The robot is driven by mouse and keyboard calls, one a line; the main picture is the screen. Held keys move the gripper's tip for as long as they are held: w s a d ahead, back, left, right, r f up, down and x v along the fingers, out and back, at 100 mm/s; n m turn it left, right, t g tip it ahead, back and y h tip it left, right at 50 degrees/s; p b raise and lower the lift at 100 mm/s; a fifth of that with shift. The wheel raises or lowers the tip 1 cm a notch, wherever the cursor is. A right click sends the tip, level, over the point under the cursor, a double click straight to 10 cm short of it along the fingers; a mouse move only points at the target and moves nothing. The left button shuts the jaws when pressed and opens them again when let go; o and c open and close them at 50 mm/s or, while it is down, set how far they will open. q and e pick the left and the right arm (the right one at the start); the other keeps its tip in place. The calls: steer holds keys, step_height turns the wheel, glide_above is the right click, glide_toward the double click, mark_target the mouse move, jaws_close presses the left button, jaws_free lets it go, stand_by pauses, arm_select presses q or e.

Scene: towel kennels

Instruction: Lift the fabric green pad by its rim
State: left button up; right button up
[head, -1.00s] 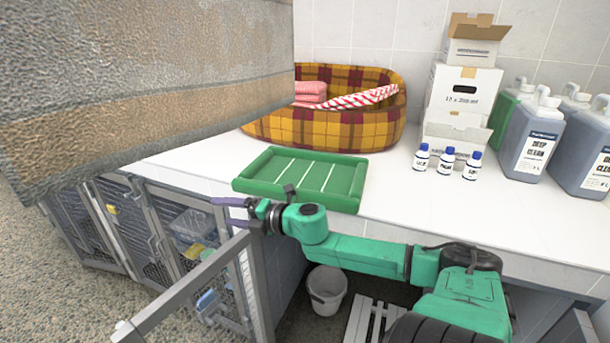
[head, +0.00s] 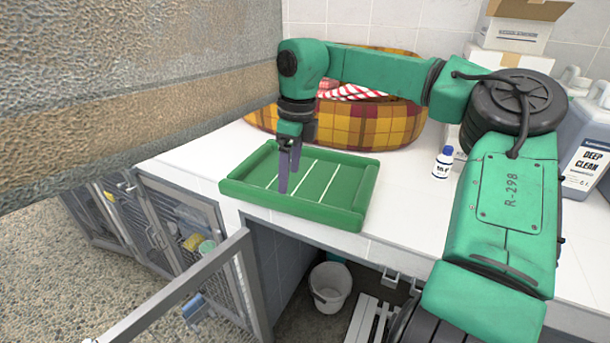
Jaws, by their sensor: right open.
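The green fabric pad (head: 336,184) lies flat on the white counter near its front edge. It has a raised padded rim (head: 290,208) and thin white lines across its middle. My right gripper (head: 289,181) points down over the left half of the pad, with its two purple-grey fingers apart and nothing between them. The fingertips show inside the rim, close to its front side; I cannot tell whether they touch the pad. My left gripper is not in view.
A plaid pet bed (head: 372,125) with striped and pink cloth stands behind. A white bottle (head: 443,162), a large jug (head: 588,155) and cardboard boxes (head: 512,36) are at right. A wall (head: 130,80) blocks the left. An open metal gate (head: 185,285) stands in front.

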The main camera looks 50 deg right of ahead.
mark_target(290, 198)
steer(key=f, duration=0.2)
steer(key=f+p, duration=0.1)
steer(key=f, duration=0.2)
steer(key=f+p, duration=0.1)
steer(key=f, duration=0.2)
steer(key=shift+w+d+f, duration=0.1)
steer(key=shift+w, duration=0.2)
steer(key=shift+f, duration=0.1)
jaws_close()
